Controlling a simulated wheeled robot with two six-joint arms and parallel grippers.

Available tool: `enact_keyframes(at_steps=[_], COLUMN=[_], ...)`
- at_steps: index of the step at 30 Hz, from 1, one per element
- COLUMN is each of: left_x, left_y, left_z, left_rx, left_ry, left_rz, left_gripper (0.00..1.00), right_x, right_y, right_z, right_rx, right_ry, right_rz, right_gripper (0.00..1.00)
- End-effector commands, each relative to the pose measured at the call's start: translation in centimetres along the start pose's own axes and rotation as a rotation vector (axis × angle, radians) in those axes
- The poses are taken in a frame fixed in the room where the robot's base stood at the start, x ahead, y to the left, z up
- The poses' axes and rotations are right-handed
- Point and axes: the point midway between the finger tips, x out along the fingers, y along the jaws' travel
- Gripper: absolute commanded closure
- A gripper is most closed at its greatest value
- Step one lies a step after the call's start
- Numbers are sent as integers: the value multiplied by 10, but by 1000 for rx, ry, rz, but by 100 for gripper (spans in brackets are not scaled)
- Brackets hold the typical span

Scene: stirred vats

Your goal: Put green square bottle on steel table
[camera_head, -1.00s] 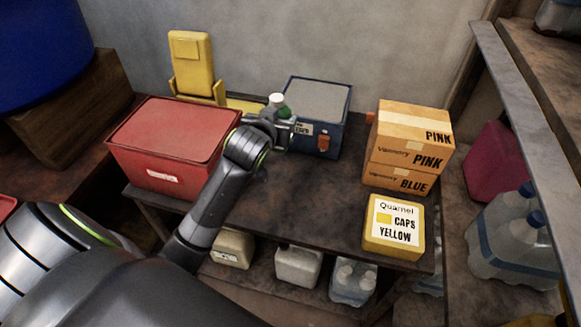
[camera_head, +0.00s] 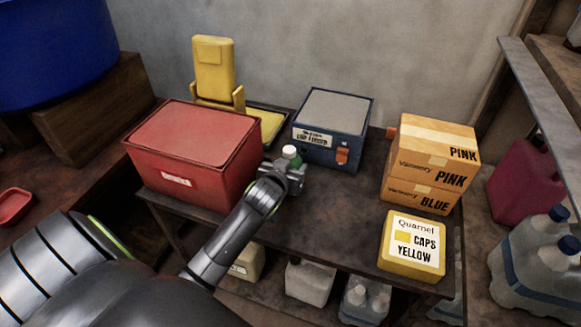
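A bottle (camera_head: 291,153) shows its white cap and a little green at its neck; its lower body is hidden behind my gripper. My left gripper (camera_head: 289,170) is around the bottle, and the bottle has moved with it, so it appears shut on it. The gripper is over the dark, stained table (camera_head: 330,215), just right of the red box. I cannot tell whether the bottle's base touches the top, or whether this is the steel table. My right gripper is not in view.
A red box (camera_head: 190,150) stands at left, a blue box (camera_head: 333,128) behind, a yellow holder (camera_head: 214,75) at back left. Stacked cartons (camera_head: 430,165) and a yellow caps box (camera_head: 412,245) stand at right. The table's middle is clear. Jugs (camera_head: 308,280) sit below.

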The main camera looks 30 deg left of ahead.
Motion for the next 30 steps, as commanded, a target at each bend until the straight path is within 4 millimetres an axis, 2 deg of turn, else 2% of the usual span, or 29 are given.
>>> enact_keyframes(at_steps=[9,10,15,25,30], left_x=[1,1,1,0,-18], left_y=[0,0,0,0,0], left_z=[1,3,2,-2,0], left_rx=[0,0,0,1,0], left_ry=[3,0,0,1,-1], left_rz=[0,-1,-1,0,0], left_gripper=[83,48,27,27,27], right_x=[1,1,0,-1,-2], right_y=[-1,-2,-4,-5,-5], right_z=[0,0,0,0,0], right_rx=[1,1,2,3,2], right_ry=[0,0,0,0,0], right_rz=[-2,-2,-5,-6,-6], right_gripper=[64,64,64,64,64])
